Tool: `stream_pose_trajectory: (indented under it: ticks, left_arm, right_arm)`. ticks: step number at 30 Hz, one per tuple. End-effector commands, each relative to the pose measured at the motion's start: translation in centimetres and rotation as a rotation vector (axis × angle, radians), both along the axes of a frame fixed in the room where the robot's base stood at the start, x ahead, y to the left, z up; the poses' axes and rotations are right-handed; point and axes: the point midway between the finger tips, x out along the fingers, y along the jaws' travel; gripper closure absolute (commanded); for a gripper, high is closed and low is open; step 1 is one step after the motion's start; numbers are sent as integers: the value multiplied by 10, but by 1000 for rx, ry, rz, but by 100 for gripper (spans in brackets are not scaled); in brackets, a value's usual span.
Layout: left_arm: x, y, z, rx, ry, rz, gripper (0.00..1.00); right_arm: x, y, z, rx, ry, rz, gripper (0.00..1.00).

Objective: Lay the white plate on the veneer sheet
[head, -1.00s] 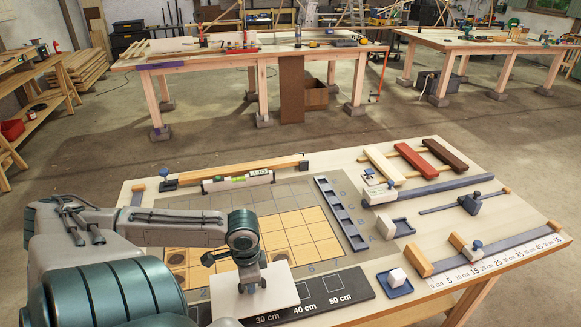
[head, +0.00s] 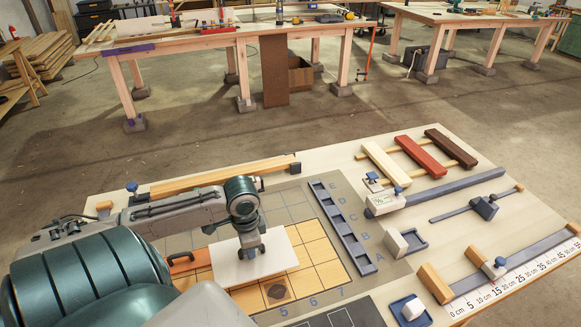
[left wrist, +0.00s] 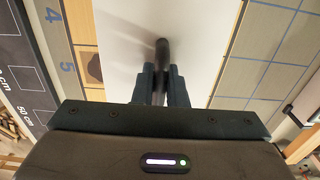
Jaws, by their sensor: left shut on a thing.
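The white plate (head: 255,254) is a flat, pale rectangle with a dark upright grip on it. My left gripper (head: 251,252) is shut on this grip; the plate (left wrist: 205,45) and the grip (left wrist: 161,58) also show in the left wrist view. The veneer sheet (head: 318,250) is tan with thin grid lines and a dark knot mark (head: 277,291). It lies on the grey numbered mat (head: 290,200). The plate is over the sheet's middle and hides part of it. I cannot tell whether they touch. My right gripper is not in view.
An orange handle (head: 186,259) shows left of the plate. A slotted grey rail (head: 343,226) lies right of the sheet. Clamps, wooden bars and a blue tray (head: 408,312) with a white block stand on the table's right. A dark ruler board lies at the front.

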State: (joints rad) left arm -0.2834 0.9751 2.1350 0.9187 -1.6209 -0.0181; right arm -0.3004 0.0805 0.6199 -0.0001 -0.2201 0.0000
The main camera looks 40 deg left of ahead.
Motion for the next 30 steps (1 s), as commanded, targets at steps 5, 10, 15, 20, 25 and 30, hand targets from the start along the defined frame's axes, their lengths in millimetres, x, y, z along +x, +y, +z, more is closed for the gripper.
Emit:
stream_pose_trajectory:
  ticks: [5,10,15,20,25,30]
  left_arm:
    - [24,-9,0,-9,-3,3,100]
    - [48,-16,-2,-9,-2,2,100]
    - [77,-25,-3,-9,-2,2,100]
    - [104,-32,-6,-7,0,2,100]
    - [118,-35,-9,-2,2,-1,100]
    - [118,-36,-26,-3,6,0,100]
  right_arm:
    - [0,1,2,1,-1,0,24]
    - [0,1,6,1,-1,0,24]
    - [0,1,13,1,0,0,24]
    - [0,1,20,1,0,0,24]
    - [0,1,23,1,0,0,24]
    - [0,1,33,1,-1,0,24]
